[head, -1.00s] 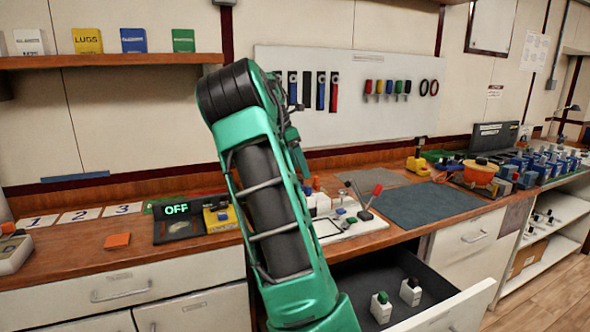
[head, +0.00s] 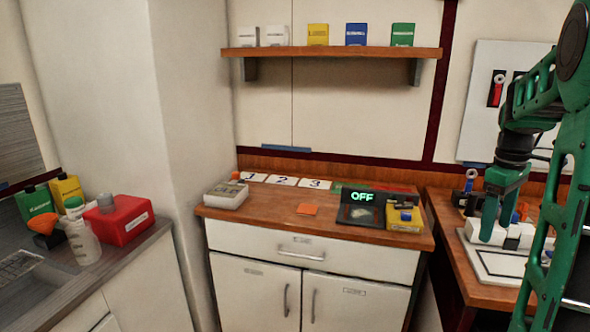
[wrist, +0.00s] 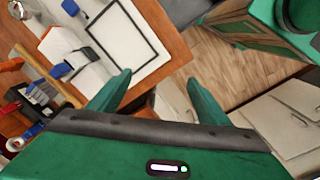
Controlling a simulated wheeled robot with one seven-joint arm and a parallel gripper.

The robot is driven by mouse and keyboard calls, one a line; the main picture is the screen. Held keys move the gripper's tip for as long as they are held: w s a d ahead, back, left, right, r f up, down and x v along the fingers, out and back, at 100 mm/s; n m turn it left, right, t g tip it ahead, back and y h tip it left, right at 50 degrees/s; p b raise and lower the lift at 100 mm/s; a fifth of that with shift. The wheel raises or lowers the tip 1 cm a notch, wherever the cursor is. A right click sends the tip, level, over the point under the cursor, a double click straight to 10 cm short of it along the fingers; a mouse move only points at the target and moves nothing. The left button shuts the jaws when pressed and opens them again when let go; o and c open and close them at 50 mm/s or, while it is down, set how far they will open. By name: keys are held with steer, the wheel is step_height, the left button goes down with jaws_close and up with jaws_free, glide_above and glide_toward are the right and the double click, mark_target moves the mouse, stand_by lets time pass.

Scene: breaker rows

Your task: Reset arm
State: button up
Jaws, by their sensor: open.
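My arm is green and black and stands at the right edge of the head view. My gripper (wrist: 160,82) shows in the wrist view with its two green fingers apart and nothing between them. It points down past the edge of the wooden bench (wrist: 172,50), with floor (wrist: 225,75) beyond the fingers. In the head view my gripper (head: 499,226) hangs in front of the right bench, near a white board with a black-outlined rectangle (head: 503,264). That board also shows in the wrist view (wrist: 125,38). My arm hides part of the right bench.
A cabinet bench (head: 270,216) holds an OFF display (head: 362,197), a yellow block (head: 404,218), an orange square (head: 307,209), number cards (head: 283,180) and a grey-white device (head: 226,195). A sink counter with a red container (head: 123,220) stands left. A shelf (head: 330,53) hangs above.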

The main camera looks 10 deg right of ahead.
steer(key=s+a+f+m, duration=0.4)
steer(key=s+a+m, duration=0.1)
steer(key=s+a, duration=0.4)
steer(key=s+a+f+m, duration=0.3)
steer(key=s+a+m, duration=0.1)
steer(key=s+a, duration=0.5)
steer(key=shift+a+f+m+y, duration=0.35)
steer(key=shift+a+m+y, duration=0.05)
steer(key=shift+a, duration=0.75)
